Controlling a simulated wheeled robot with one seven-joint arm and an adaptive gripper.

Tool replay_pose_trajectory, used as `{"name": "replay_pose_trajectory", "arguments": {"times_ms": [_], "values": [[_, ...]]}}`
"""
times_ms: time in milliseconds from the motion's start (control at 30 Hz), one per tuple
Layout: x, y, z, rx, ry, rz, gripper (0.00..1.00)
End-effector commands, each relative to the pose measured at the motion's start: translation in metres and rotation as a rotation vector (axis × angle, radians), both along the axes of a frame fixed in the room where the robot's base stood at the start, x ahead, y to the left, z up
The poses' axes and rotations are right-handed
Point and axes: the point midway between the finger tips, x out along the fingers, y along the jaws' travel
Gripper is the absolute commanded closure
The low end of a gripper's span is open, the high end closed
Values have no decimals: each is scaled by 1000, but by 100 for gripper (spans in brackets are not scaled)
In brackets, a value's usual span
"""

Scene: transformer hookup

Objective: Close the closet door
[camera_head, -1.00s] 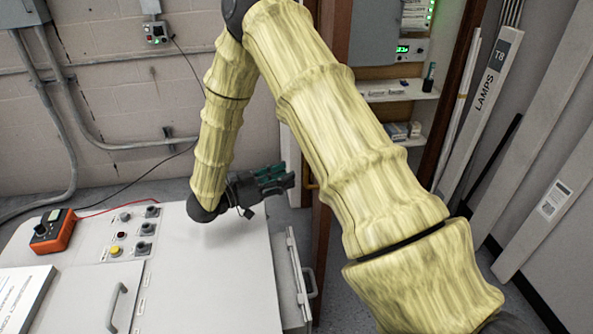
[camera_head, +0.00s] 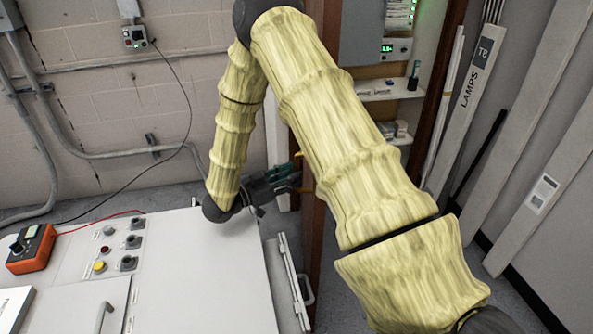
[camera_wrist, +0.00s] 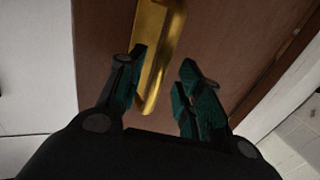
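The closet door (camera_head: 318,262) is a brown wooden panel. It stands open, seen nearly edge-on behind my arm, which hides much of it. Its brass handle (camera_head: 301,163) shows small beside my gripper (camera_head: 292,176). In the wrist view, the brown door face (camera_wrist: 105,35) fills the middle. The brass handle (camera_wrist: 160,50) hangs down there, with its lower end between the two green fingertips of my gripper (camera_wrist: 167,75). The fingers are apart. The left finger is close to the handle; I cannot tell whether it touches.
Closet shelves (camera_head: 388,94) with small items show behind my arm. A white cabinet top (camera_head: 200,270) is at lower left, with an orange meter (camera_head: 30,249) on it. An open metal flap (camera_head: 290,280) stands at its right side. Long panels (camera_head: 470,95) lean at right.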

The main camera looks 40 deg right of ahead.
Motion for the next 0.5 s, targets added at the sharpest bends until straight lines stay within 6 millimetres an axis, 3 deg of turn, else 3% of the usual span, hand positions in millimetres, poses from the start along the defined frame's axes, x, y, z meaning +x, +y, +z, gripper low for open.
{"name": "replay_pose_trajectory", "arguments": {"times_ms": [200, 500], "values": [[-3, -22, 1, -1, 0, -1, 65], [-4, -27, 0, -1, 0, 0, 65]]}}
